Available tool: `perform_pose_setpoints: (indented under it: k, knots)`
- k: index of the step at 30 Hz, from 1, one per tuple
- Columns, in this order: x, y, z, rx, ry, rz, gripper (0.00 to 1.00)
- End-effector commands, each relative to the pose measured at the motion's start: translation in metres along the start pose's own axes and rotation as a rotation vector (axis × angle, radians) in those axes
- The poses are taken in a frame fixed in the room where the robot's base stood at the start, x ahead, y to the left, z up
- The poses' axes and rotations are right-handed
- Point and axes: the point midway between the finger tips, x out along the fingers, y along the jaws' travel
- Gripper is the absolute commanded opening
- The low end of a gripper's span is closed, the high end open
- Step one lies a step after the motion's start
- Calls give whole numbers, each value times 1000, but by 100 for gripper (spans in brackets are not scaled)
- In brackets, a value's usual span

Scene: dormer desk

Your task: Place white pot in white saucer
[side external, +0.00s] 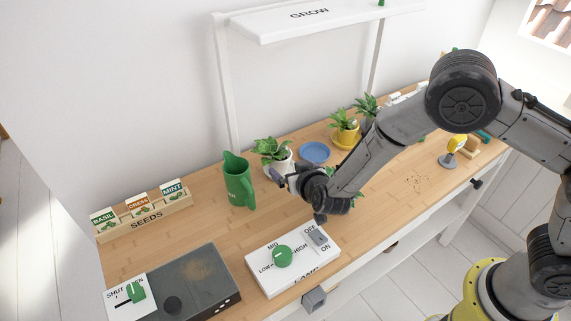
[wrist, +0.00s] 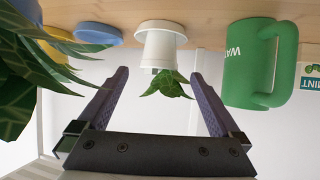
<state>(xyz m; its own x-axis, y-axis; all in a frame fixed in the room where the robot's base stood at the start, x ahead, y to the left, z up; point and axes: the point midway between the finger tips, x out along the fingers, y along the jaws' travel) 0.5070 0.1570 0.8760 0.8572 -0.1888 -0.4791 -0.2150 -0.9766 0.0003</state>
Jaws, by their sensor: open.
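The white pot (side external: 283,164) with a leafy green plant stands upright on the wooden desk, partly hidden by my gripper (side external: 279,176) in the side view. In the wrist view the picture is upside down, and the white pot (wrist: 160,50) is centred ahead of my fingers, with its plant hanging downward. My gripper (wrist: 160,76) is open, fingers apart, and nothing is held.
A green watering can (side external: 238,182) stands close to the pot's left. A blue saucer (side external: 315,152) and a yellow pot (side external: 345,137) are to the right. Leaves of another plant (wrist: 25,75) crowd the wrist view's left. A control panel (side external: 292,262) lies in front.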

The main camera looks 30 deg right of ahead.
Motion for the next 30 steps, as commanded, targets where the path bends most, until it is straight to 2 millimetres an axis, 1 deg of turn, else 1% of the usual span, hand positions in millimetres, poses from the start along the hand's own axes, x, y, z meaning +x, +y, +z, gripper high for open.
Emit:
perform_pose_setpoints:
  k: [1, 5, 13, 14, 17, 19, 20, 21, 23, 24, 26, 27, 29, 30]
  knots:
    - [-6, 0, 0, 0, 0, -1, 100]
    - [-14, 0, 0, -1, 0, 0, 100]
    - [-17, 0, -2, 4, -2, -4, 100]
    - [-18, 0, -5, 9, -4, -10, 100]
    - [-26, -2, -27, 39, -30, -62, 100]
    - [-40, -3, -53, 67, -62, -129, 100]
    - [-48, -2, -65, 77, -81, -163, 100]
    - [-62, 1, -81, 87, -106, -208, 100]
    - [-88, 10, -103, 90, -146, -273, 100]
    - [-106, 18, -114, 86, -173, -310, 100]
    - [-136, 33, -127, 70, -215, -354, 100]
    - [-157, 45, -131, 53, -242, -376, 100]
    - [-189, 66, -134, 25, -283, -393, 100]
    - [-211, 82, -133, 3, -311, -396, 100]
